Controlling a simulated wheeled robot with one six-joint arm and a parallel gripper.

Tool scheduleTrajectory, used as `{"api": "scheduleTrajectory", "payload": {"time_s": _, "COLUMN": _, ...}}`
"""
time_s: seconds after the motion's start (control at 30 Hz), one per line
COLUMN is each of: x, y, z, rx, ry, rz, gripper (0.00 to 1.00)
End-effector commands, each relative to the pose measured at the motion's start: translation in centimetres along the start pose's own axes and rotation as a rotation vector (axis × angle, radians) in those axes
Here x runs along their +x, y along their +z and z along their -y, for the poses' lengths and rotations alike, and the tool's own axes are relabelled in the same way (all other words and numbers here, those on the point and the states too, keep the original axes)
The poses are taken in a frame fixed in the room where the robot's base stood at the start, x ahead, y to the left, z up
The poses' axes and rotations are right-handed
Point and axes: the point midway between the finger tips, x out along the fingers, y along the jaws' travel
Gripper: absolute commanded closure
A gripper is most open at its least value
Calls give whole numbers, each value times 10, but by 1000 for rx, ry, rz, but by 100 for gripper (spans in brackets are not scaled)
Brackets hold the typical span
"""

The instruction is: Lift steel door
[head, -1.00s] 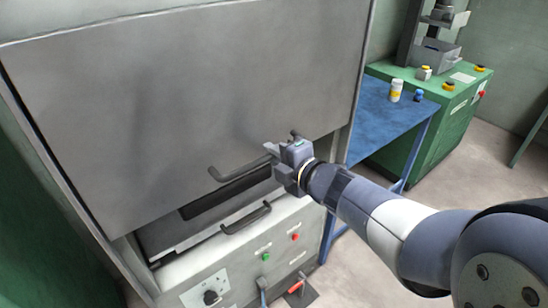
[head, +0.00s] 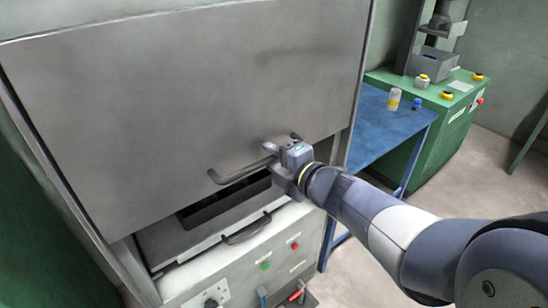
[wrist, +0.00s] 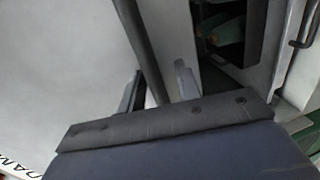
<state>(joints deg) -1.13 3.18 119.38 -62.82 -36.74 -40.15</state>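The grey steel door (head: 150,110) fills the left of the head view, raised above a dark opening (head: 215,205). Its bar handle (head: 238,176) runs along the door's lower part. My gripper (head: 280,168) is at the handle's right end, with its fingers around the bar. In the wrist view the handle (wrist: 147,45) passes between the two fingers (wrist: 158,92). A narrow gap shows beside the right finger, so they look apart, not clamped. The far side of the grip is hidden.
Below the opening is a second handle (head: 247,230) and a front panel (head: 240,265) with green and red buttons. A blue table (head: 385,125) with a yellow-white bottle (head: 393,99) and a green machine (head: 450,115) stand at the right. Floor is clear at far right.

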Motion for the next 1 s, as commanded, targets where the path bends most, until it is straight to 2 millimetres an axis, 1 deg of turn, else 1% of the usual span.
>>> {"api": "scheduleTrajectory", "payload": {"time_s": 0.23, "x": -1, "y": 0, "z": 0, "rx": 0, "ry": 0, "rz": 1, "gripper": 68}}
{"api": "scheduleTrajectory", "payload": {"time_s": 0.37, "x": -10, "y": 1, "z": -1, "rx": 1, "ry": 2, "rz": 3, "gripper": 68}}
{"api": "scheduleTrajectory", "payload": {"time_s": 0.47, "x": -24, "y": 1, "z": -2, "rx": 0, "ry": 2, "rz": 4, "gripper": 68}}
{"api": "scheduleTrajectory", "payload": {"time_s": 0.63, "x": -58, "y": 1, "z": -2, "rx": 0, "ry": 2, "rz": 6, "gripper": 68}}
{"api": "scheduleTrajectory", "payload": {"time_s": 0.8, "x": -84, "y": 1, "z": -2, "rx": 0, "ry": 2, "rz": 6, "gripper": 68}}
{"api": "scheduleTrajectory", "payload": {"time_s": 1.0, "x": -101, "y": 1, "z": -1, "rx": 0, "ry": 2, "rz": 3, "gripper": 68}}
